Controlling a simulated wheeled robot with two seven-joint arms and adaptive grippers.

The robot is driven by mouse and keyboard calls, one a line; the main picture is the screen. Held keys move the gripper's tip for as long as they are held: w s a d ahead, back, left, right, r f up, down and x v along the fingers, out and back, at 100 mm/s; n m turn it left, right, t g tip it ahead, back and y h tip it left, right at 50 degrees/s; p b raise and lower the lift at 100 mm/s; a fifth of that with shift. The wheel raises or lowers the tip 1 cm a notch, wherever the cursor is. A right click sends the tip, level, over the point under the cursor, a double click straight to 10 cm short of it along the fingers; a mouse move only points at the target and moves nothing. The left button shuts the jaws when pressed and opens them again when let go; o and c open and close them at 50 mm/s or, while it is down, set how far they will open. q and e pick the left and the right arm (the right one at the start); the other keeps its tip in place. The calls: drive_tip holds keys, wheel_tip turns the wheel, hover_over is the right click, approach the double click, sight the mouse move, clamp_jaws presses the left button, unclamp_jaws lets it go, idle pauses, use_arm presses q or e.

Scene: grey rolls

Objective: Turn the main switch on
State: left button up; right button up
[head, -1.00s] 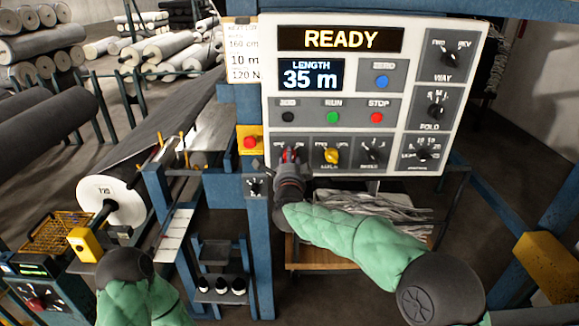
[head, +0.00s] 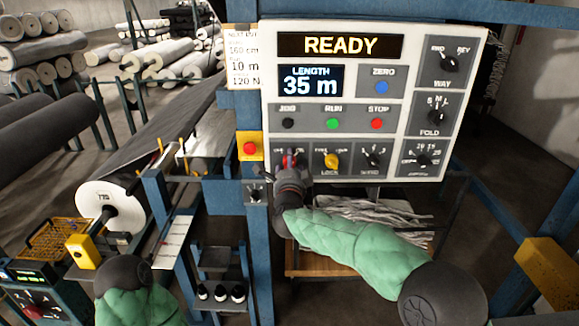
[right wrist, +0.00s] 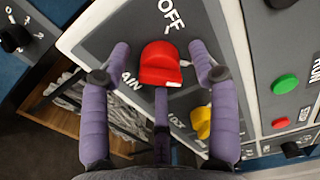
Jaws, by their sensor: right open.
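The main switch is a red knob (right wrist: 160,66) on a grey plate, with OFF printed near it and MAIN partly covered. In the head view the red knob (head: 289,160) sits at the lower left of the white control panel (head: 395,88), mostly behind my gripper. My right gripper (right wrist: 158,65) is open, with purple-sleeved fingers on both sides of the knob. Contact with the knob is not clear. A white mark shows on the knob's lower right edge; I cannot tell which label it points to. My left gripper is out of view; only part of that arm shows at the bottom left.
A yellow lock knob (right wrist: 202,121) is close beside the right-hand finger. Green RUN (head: 333,124) and red STOP (head: 377,124) buttons lie above the knob row. A red button on a yellow box (head: 250,147) is left of the panel. Blue posts frame the panel.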

drive_tip(key=shift+s, duration=0.15)
drive_tip(key=s, duration=1.1)
drive_tip(key=shift+s, duration=0.35)
drive_tip(key=shift+f, duration=0.15)
drive_tip(key=s+d+f+n+g+y, duration=0.1)
drive_tip(key=s+d+f+n+g, duration=0.15)
drive_tip(key=f, duration=0.95)
drive_tip(key=s+d+f+n+g, duration=0.1)
drive_tip(key=d+f+n+g, duration=0.2)
drive_tip(key=f, duration=0.8)
drive_tip(key=s+d+f+n+g+y, duration=0.1)
drive_tip(key=s+f+n+g, duration=0.2)
drive_tip(key=f, duration=0.9)
drive_tip(key=s+d+f+n+g+y, duration=0.1)
drive_tip(key=s+f+n+g, duration=0.2)
drive_tip(key=s+f, duration=0.6)
drive_tip(key=s+d+f+n+g+y, duration=0.1)
drive_tip(key=s+f+n+g, duration=0.3)
drive_tip(key=s+f, duration=0.6)
drive_tip(key=s+d+g, duration=0.1)
drive_tip(key=s+g, duration=0.1)
drive_tip(key=s, duration=0.5)
drive_tip(key=shift+s, duration=0.25)
